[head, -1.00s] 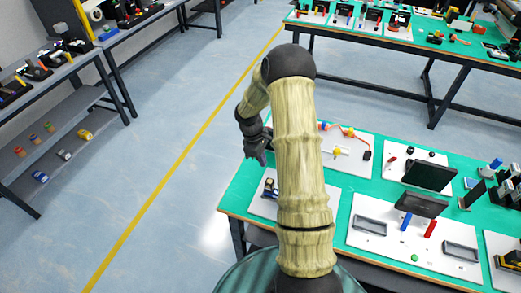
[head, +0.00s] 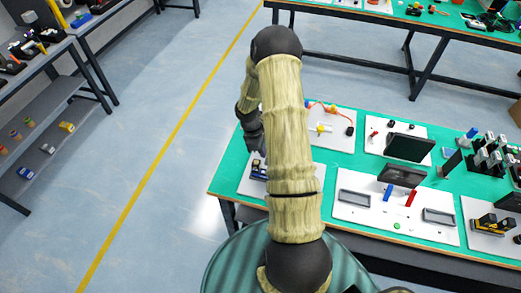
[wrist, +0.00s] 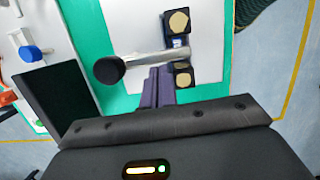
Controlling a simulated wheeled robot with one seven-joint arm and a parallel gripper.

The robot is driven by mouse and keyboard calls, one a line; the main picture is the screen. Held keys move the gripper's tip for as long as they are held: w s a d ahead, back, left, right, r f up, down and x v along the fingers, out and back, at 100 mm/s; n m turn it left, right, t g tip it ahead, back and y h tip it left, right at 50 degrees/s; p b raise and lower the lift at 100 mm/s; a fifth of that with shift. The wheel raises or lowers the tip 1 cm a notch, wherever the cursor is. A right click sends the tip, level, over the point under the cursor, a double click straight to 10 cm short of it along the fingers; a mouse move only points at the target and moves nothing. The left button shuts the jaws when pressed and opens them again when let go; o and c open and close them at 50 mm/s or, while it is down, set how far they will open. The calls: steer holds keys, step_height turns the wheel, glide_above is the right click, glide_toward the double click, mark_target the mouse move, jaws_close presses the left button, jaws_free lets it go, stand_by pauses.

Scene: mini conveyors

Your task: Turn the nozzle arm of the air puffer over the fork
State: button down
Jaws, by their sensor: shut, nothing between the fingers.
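In the wrist view a pale metal arm (wrist: 158,58) with a round black end (wrist: 109,70) passes between two dark blocks (wrist: 181,48) with pale tops, on a white board. These look like the nozzle arm and the fork, but I cannot be sure. My gripper (wrist: 158,72) is shut and empty, with its fingertips close beside the metal arm. Whether they touch it I cannot tell. In the head view my gripper (head: 257,148) is partly hidden by my arm, above the dark device (head: 258,169) on the near left board.
A white board with a red hose (head: 319,104) lies behind. A board with blue and red pieces (head: 389,192) and dark panels (head: 408,147) stands to the right. The green tabletop (head: 228,163) ends at the left, with clear floor beyond.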

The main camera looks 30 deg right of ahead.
steer(key=shift+s+d+n, duration=0.2)
steer(key=shift+s+n, duration=0.1)
steer(key=shift+s, duration=0.05)
steer(key=shift+w+a, duration=0.1)
steer(key=w+a+r+b, duration=0.1)
steer(key=w+a+r, duration=0.1)
steer(key=r, duration=0.3)
steer(key=w+a+r+b, duration=0.1)
steer(key=a+r, duration=0.2)
steer(key=r, duration=0.1)
steer(key=shift+w+r+b, duration=0.35)
steer(key=shift+w, duration=0.05)
steer(key=shift+d, duration=0.1)
